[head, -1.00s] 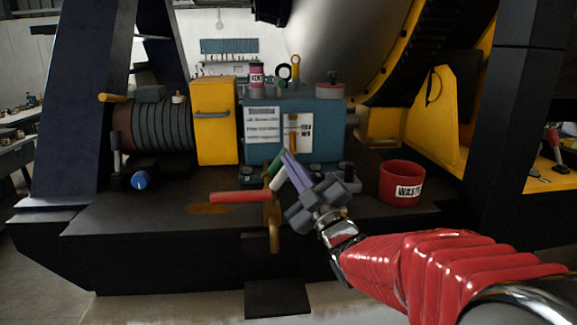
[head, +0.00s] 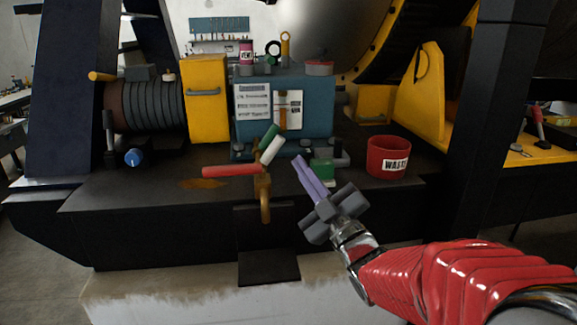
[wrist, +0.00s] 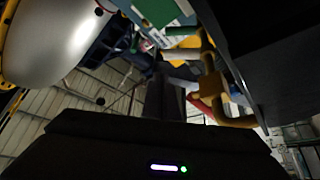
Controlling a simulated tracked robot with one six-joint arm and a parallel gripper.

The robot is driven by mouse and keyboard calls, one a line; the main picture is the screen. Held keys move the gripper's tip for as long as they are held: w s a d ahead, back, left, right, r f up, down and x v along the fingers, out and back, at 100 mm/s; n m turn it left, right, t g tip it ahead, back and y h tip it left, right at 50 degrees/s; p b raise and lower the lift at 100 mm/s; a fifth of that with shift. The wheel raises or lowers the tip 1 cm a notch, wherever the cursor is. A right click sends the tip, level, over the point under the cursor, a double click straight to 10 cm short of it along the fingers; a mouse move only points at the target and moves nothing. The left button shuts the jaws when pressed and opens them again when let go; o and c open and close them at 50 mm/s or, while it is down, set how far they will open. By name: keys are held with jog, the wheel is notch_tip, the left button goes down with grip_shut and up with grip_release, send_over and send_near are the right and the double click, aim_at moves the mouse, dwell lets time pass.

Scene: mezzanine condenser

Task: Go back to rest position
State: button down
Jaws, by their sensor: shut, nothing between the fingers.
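My gripper (head: 299,161) is in the head view, right of centre, with its two thin purple fingers together and nothing between them. It hangs in front of the dark bench (head: 120,205), with its tips to the right of a brass valve (head: 263,195) with a red handle (head: 231,170). A green and white cylinder (head: 268,145) is tilted just above the valve and looks apart from the fingers.
A red waste bin (head: 388,157) stands on the bench to the right. A teal box (head: 300,105) with labels and a yellow cabinet (head: 207,97) stand behind. A dark post (head: 480,130) rises at the right. A blue knob (head: 133,157) is at the left.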

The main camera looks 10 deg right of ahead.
jog(key=shift+w, duration=0.1)
jog(key=s+d+f+m+g+h, duration=0.4)
jog(key=s+f+m+g+h, duration=0.35)
jog(key=f+m+g, duration=0.2)
jog(key=s+a+f+m+g, duration=0.1)
jog(key=s+a+f+g, duration=0.1)
jog(key=s, duration=0.6)
jog(key=s+a+f+m+g, duration=0.2)
jog(key=s+a+f+g, duration=0.1)
jog(key=s, duration=0.6)
notch_tip(320, 180, down, 3)
jog(key=shift+s+r+g+y, duration=0.1)
jog(key=shift+s+g+y, duration=0.1)
jog(key=shift+g+y, duration=0.4)
